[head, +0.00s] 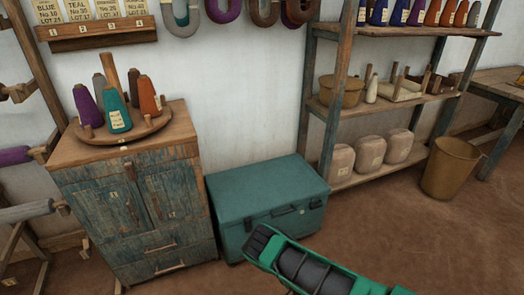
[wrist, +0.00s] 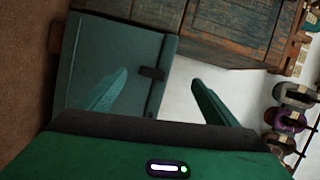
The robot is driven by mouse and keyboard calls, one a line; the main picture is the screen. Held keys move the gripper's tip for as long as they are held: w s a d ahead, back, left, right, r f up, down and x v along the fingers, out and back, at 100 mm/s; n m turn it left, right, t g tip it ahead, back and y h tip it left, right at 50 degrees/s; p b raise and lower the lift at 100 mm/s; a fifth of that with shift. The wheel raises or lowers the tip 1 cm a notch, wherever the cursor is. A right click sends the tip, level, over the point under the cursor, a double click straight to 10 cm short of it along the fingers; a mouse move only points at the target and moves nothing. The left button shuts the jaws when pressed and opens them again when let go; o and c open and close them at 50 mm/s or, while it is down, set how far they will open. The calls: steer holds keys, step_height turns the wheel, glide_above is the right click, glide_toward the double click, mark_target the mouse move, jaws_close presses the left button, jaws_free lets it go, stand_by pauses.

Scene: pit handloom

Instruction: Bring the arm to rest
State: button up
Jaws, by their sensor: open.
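My gripper (wrist: 158,78) is in the wrist view, its two green fingers spread apart with nothing between them. In the head view my green and black arm reaches in from the bottom right, its far end in front of the teal chest (head: 262,187). The fingers cannot be made out there. The chest's lid is shut, and it also shows behind the left finger in the wrist view (wrist: 110,50).
A worn blue cabinet (head: 135,205) with a round tray of yarn cones (head: 117,115) stands left of the chest. A shelf rack (head: 335,110) stands to the right, with a brown bucket (head: 450,168) beside it. Brown floor (head: 420,235) is clear at the right.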

steer(key=w+d+r+n+h, duration=0.1)
steer(key=w+d+r+h, duration=0.3)
steer(key=w+r, duration=0.45)
steer(key=w+d+r+h, duration=0.3)
steer(key=w+d+r, duration=0.3)
steer(key=w+r, duration=0.25)
steer(key=s+d+r+g+h, duration=0.2)
steer(key=d+r, duration=0.7)
steer(key=s+d+r+g+h, duration=0.2)
steer(key=s+d+r, duration=0.1)
steer(key=d+r, duration=0.6)
steer(key=s+d+r+g+h, duration=0.1)
steer(key=s+d+r+g, duration=0.1)
steer(key=s+d+r, duration=0.4)
steer(key=s+d+r+g, duration=0.1)
steer(key=s+d+r, duration=0.15)
steer(key=s, duration=0.55)
steer(key=s+d+r+g+h, duration=0.1)
steer(key=s+d+r+g, duration=0.1)
steer(key=s+d+r, duration=0.45)
steer(key=s+a+r+g+y, duration=0.1)
steer(key=s+a+r+g, duration=0.1)
steer(key=s, duration=1.2)
steer(key=s+a+r+n+g+y, duration=0.1)
steer(key=s+a+r+g, duration=0.1)
steer(key=s, duration=1.3)
steer(key=shift+r, duration=0.5)
